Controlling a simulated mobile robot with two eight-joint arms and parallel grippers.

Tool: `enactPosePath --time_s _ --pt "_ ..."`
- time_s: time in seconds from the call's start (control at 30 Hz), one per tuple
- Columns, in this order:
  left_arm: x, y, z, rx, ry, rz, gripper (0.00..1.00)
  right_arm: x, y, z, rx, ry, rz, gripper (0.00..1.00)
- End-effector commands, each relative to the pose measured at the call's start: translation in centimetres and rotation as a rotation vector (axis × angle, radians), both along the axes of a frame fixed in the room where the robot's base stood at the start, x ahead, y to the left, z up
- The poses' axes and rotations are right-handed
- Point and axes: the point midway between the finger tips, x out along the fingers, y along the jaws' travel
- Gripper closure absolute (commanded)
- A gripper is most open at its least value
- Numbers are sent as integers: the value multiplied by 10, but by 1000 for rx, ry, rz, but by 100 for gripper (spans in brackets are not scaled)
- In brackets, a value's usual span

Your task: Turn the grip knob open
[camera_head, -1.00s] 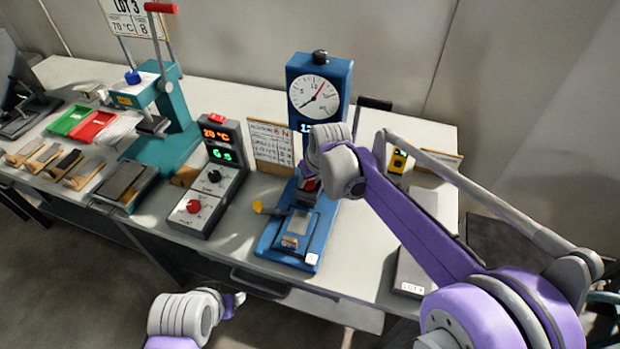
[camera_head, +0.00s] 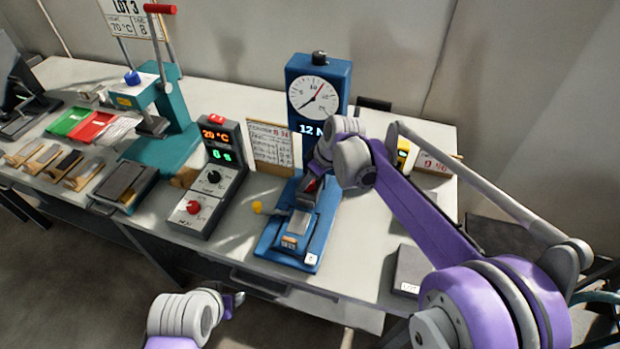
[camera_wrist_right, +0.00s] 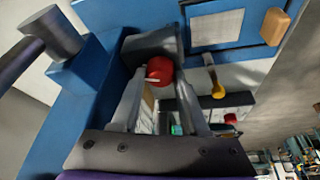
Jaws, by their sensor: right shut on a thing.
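The blue tester (camera_head: 335,215) stands on the bench with a round dial (camera_head: 314,97) and a lit readout below it. Its red grip knob (camera_wrist_right: 159,70) sits at the ends of my right gripper's fingers in the wrist view; a dark clamp block is just beyond it. My right gripper (camera_wrist_right: 158,85) is shut on this knob. In the head view a bit of red (camera_head: 311,184) shows by my right gripper (camera_head: 313,182), and my wrist partly hides the tester's column. My left gripper (camera_head: 236,301) is low in front of the bench, its jaw opening unclear.
A control box (camera_head: 209,185) with a red knob and lit readouts stands left of the tester, beside a paper card (camera_head: 270,146). A yellow-ended lever (camera_head: 258,207) sticks out at the tester's left. A teal press (camera_head: 165,135) stands further left. A grey box (camera_head: 409,270) lies at right.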

Motion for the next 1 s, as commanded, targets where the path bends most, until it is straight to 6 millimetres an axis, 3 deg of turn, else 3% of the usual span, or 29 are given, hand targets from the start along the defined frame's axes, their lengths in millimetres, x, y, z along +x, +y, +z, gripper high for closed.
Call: enactPosePath --time_s 0.67,0.7,0.87,1.0 --pt "0 0 1 0 0 0 40 0 0 0 -1 1 81 100" --pt "0 0 1 0 0 0 40 0 0 0 -1 1 81 52" --pt "0 0 1 0 0 0 40 0 0 0 -1 1 81 26" --pt "0 0 1 0 0 0 40 0 0 0 -1 1 80 26"
